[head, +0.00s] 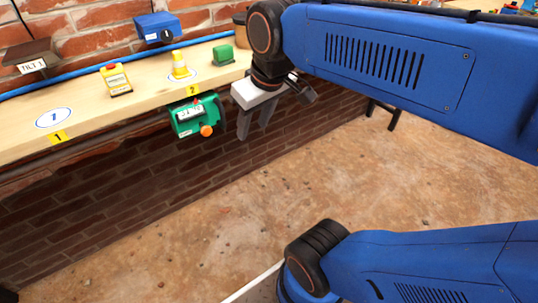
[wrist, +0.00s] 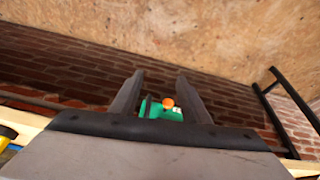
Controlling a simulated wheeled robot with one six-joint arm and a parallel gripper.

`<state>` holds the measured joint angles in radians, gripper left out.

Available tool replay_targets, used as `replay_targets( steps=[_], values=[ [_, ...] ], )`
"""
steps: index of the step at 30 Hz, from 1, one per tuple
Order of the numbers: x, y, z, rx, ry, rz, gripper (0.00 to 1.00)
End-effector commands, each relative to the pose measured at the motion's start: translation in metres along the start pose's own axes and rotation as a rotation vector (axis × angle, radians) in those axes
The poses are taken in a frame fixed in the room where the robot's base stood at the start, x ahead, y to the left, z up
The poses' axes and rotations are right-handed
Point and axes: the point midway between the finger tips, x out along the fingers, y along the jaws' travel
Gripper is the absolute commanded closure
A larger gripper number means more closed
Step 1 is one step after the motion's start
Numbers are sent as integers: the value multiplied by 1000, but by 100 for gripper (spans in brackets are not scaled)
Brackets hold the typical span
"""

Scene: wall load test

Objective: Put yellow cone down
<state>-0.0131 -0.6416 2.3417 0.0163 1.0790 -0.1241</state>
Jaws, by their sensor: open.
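The yellow cone (head: 180,66) has a white band and stands upright on the wooden shelf (head: 90,113), on a white round mark (head: 188,76) behind the yellow label 2. My gripper (head: 254,125) is open and empty, in front of the shelf edge and to the right of the cone, apart from it. In the wrist view its two fingers (wrist: 160,95) are spread and point down past the shelf. A yellow piece (wrist: 6,134) shows at the left edge of the wrist view; I cannot tell which object it is.
A green device (head: 198,116) with an orange knob hangs at the shelf's front, left of my gripper; it shows between the fingers in the wrist view (wrist: 160,110). A yellow box with a red top (head: 116,80) and a green block (head: 222,55) stand on the shelf. The mark 1 (head: 53,118) is bare.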

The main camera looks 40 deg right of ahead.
Motion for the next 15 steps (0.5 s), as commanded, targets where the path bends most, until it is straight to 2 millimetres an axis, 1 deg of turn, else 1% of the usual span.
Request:
replay_targets(
  steps=[1, 3, 6, 10, 15],
  values=[
    [10, 0, 19, 25, 11, 6, 58],
    [22, -1, 38, 60, 25, 12, 58],
    [36, -1, 59, 97, 40, 19, 58],
    [46, -2, 72, 121, 50, 22, 58],
    [48, -2, 74, 127, 51, 23, 58]
  ],
)
